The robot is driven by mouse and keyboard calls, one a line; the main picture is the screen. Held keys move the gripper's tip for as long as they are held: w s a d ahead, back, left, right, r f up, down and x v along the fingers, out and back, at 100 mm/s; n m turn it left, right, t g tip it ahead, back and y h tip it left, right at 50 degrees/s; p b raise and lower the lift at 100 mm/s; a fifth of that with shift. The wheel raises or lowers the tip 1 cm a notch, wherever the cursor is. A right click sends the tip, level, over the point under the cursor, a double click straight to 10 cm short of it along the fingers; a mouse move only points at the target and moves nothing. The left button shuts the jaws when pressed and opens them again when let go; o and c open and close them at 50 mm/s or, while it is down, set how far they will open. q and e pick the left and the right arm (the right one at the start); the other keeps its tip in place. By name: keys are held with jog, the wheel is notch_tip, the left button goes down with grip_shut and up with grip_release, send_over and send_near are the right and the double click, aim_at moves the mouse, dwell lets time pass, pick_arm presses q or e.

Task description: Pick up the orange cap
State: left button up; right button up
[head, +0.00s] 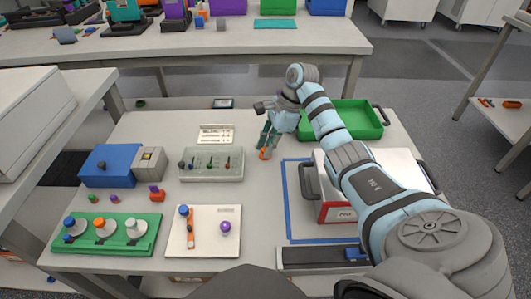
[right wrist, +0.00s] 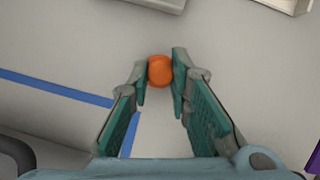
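The orange cap (right wrist: 160,71) is small and round and sits between the fingertips of my right gripper (right wrist: 160,80) in the right wrist view. Both fingertips appear to touch its sides. In the head view the orange cap (head: 264,154) shows at the lower tips of my right gripper (head: 266,142), which points down over the table right of the clear rack. I cannot tell whether the cap touches the table. My left gripper is not in view.
A clear rack (head: 211,177) with small pegs stands left of my right gripper. A green tray (head: 368,117) lies behind my right arm. A red-and-white box (head: 337,212) stands within blue tape (head: 288,215). A green holder (head: 145,243) and a white board (head: 205,247) lie at front left.

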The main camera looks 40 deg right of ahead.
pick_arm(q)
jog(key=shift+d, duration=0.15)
pick_arm(e)
jog(key=shift+r, duration=0.2)
notch_tip(320, 180, up, 5)
jog(key=shift+w+f+p, duration=0.1)
jog(key=shift+f+p, duration=0.05)
jog(key=shift+p, duration=0.6)
pick_arm(q)
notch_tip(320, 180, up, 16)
jog(key=p, duration=1.4)
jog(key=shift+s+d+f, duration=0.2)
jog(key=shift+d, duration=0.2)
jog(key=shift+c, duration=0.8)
pick_arm(e)
notch_tip(320, 180, up, 15)
